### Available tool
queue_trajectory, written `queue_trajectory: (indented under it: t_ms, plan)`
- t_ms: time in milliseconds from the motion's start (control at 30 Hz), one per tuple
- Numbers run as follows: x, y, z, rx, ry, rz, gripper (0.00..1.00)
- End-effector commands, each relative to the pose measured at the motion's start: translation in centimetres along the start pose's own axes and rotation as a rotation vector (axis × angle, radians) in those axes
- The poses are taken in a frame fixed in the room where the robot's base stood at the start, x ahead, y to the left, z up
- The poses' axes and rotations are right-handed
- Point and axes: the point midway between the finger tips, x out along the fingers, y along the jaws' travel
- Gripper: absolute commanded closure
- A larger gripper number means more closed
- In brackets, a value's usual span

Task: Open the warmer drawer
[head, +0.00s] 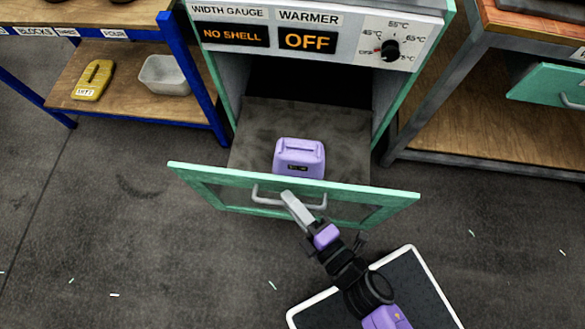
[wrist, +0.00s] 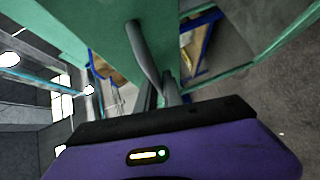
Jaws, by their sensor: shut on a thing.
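The warmer drawer (head: 195,178) has a green-framed front with a window and stands pulled well out from the warmer cabinet (head: 415,75). Its grey handle (head: 262,199) is a bar across the front. My gripper (head: 292,203) is at the handle's middle, shut on it. In the wrist view the handle (wrist: 143,50) runs down to the gripper's fingers, against the green drawer front (wrist: 90,25). A purple block-like thing with a top handle (head: 299,158) sits on the drawer's floor, behind the front. The fingertips are partly hidden.
The warmer display (head: 307,40) reads OFF, with a dial (head: 390,48) beside it. A blue-framed shelf (head: 205,85) at left holds a yellow weight (head: 93,80) and a grey bin (head: 165,75). A bench (head: 480,100) stands at right. The floor before the drawer is open.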

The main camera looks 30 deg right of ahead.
Motion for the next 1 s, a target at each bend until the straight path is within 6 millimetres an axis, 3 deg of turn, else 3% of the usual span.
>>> queue_trajectory:
  t_ms: [267, 300, 400, 767, 1000]
  plan:
    - [-0.1, -0.2, 0.0, 0.001, -0.002, -0.004, 1.00]
    - [-0.1, -0.2, 0.0, 0.001, -0.002, -0.004, 0.85]
    - [-0.1, -0.1, 0.0, 0.001, -0.001, -0.003, 0.68]
    - [-0.4, -0.1, 0.0, 0.001, 0.000, -0.002, 0.68]
    - [-3.9, -0.1, 0.0, 0.002, -0.002, -0.006, 0.68]
